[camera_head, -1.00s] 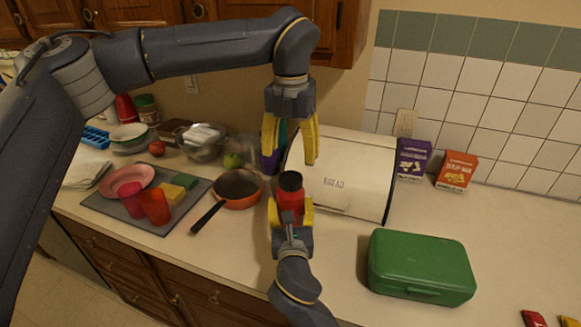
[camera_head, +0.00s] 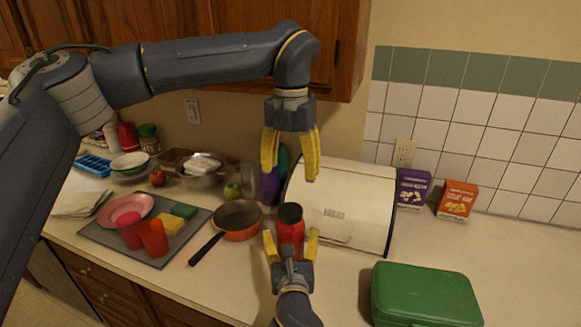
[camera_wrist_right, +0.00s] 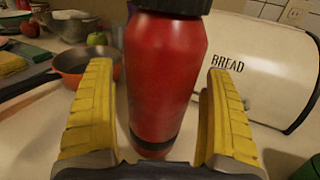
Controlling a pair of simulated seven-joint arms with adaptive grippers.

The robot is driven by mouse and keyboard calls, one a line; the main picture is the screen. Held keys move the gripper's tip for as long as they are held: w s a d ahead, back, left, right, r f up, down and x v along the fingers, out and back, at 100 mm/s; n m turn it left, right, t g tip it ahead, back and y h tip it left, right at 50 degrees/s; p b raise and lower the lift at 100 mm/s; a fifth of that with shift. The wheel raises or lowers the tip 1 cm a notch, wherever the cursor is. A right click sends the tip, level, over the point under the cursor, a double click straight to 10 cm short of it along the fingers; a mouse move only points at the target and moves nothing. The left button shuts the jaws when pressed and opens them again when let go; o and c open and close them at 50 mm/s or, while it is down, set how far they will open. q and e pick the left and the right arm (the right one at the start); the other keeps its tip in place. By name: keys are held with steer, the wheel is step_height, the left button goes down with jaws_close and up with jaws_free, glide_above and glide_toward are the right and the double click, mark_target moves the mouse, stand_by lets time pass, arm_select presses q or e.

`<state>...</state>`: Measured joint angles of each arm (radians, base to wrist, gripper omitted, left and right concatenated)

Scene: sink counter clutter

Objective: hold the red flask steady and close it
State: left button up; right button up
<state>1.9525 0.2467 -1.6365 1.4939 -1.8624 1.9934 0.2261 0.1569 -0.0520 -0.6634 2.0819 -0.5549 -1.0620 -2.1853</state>
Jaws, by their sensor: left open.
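The red flask (camera_head: 291,238) stands upright on the counter with a black cap (camera_head: 290,212) on its top. In the right wrist view the flask (camera_wrist_right: 165,75) fills the middle, and only the lower edge of its cap (camera_wrist_right: 172,5) shows. My right gripper (camera_head: 291,234) is open around the flask's body, with a visible gap between each yellow finger and the flask in the wrist view. My left gripper (camera_head: 290,174) is open and empty, pointing down above the cap and apart from it.
A cream bread box (camera_head: 355,205) stands just behind and right of the flask. An orange pan (camera_head: 240,222) is close on the left. A green box (camera_head: 425,295) is at front right. A purple carton (camera_head: 412,188) and an orange carton (camera_head: 457,200) stand at the back right.

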steer(key=s, duration=1.2)
steer(key=shift+d, duration=0.2)
